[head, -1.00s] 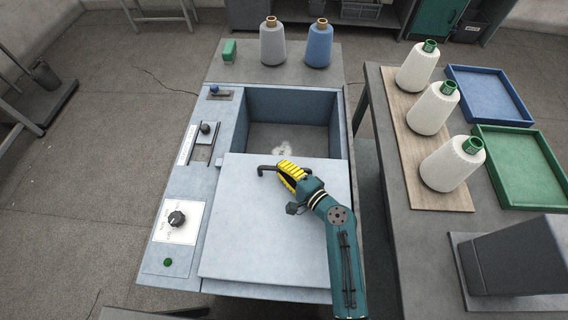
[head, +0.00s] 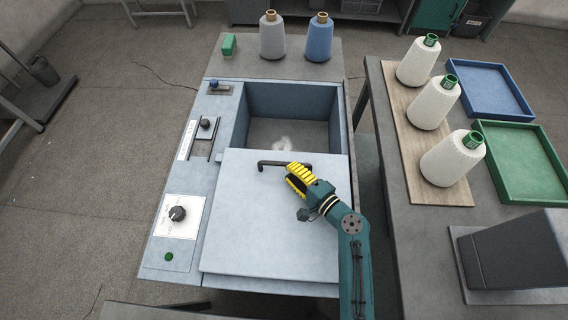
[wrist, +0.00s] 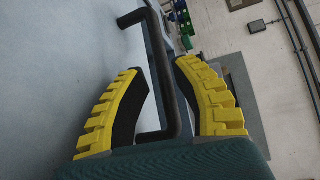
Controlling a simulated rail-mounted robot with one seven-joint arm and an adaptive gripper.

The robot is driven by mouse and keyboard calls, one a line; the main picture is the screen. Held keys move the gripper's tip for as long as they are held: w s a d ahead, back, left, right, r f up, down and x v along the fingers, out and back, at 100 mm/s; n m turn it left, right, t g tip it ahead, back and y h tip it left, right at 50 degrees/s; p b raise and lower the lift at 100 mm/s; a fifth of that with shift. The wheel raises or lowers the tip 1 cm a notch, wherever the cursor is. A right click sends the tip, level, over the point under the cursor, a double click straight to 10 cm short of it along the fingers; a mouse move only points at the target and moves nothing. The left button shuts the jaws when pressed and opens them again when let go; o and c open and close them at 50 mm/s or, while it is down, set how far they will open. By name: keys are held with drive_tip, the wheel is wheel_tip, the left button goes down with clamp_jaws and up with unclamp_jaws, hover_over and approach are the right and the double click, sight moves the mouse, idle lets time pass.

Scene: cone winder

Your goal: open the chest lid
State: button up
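The chest lid (head: 265,225) is a flat pale blue-grey panel over the near part of the chest. The far part of the chest (head: 290,100) is uncovered, a dark blue-walled well. A black bar handle (head: 272,163) is near the lid's far edge. My gripper (head: 292,177), with yellow ribbed fingers, is at the handle's right part. In the wrist view, the handle (wrist: 163,75) passes between the spread fingers of my gripper (wrist: 160,70), with gaps visible on both sides. Whether a finger touches it elsewhere is unclear.
Left of the lid is a control strip with a slider knob (head: 205,123), a dial (head: 177,213) and a green button (head: 169,257). Two cones, grey (head: 272,38) and blue (head: 319,40), stand behind the well. A side table (head: 420,235) with white cones and trays is on the right.

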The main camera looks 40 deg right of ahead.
drive_tip(key=s, duration=0.5)
drive_tip(key=s+r, duration=0.1)
drive_tip(key=s, duration=0.1)
drive_tip(key=shift+s+a, duration=0.25)
drive_tip(key=shift+s, duration=0.15)
